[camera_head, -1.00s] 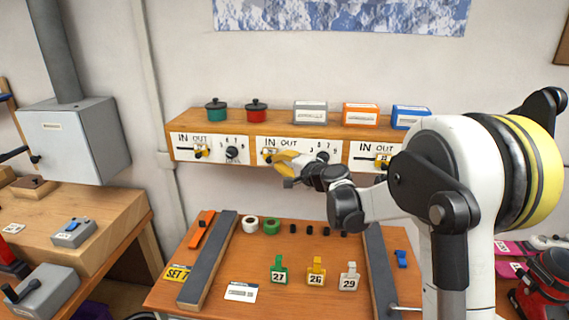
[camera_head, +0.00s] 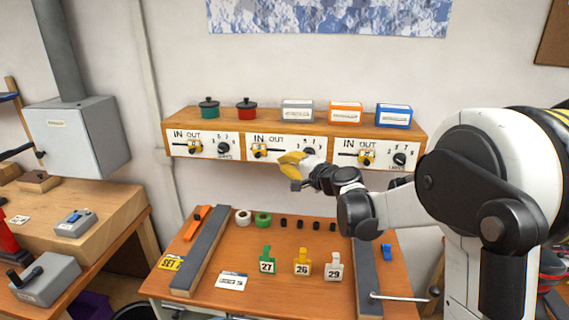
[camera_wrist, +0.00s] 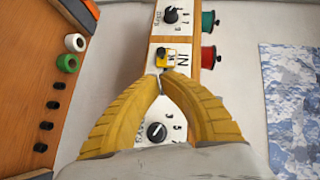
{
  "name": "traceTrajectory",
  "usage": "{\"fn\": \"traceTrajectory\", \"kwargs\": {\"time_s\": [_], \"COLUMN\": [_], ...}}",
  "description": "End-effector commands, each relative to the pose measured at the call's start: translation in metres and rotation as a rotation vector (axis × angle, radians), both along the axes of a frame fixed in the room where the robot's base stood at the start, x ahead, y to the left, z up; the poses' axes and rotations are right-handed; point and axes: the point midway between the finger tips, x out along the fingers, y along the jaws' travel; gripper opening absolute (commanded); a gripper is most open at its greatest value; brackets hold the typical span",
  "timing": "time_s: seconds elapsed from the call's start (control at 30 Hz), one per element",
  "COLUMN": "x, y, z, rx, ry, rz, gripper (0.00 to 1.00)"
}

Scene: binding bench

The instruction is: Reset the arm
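My gripper (camera_head: 284,160) hangs in front of the middle panel of the wooden wall shelf. Its yellow fingers point left, toward the middle panel's yellow slider (camera_head: 259,150), with a gap between them in the picture. In the wrist view my gripper (camera_wrist: 160,80) has its curved fingertips together, and no object shows held. A yellow slider (camera_wrist: 166,58) by the word IN lies beyond the tips, and a black dial (camera_wrist: 156,132) shows between the fingers. My arm is extended from the right, over the bench.
The shelf (camera_head: 420,140) carries pots and small boxes. The orange bench (camera_head: 215,268) below holds tape rolls, black pegs, numbered clips (camera_head: 302,262) and two grey rails (camera_head: 205,252). A grey cabinet (camera_head: 78,135) stands at the left. Wall space left of the shelf is clear.

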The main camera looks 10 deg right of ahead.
Motion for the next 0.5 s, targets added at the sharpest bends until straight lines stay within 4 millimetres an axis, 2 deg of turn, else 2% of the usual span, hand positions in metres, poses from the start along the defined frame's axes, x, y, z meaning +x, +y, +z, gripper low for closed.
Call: {"fn": "traceTrajectory", "kwargs": {"time_s": [0.23,0.33,0.43,0.5], "x": [0.000,-0.006,-0.027,-0.053], "y": [0.000,0.002,0.009,0.015], "z": [0.000,0.000,0.000,-0.003], "rx": [0.000,-0.019,-0.091,-0.177], "ry": [0.000,0.003,0.015,0.029], "rz": [0.000,0.007,0.034,0.064], "gripper": [0.00,0.00,0.00,0.00]}}
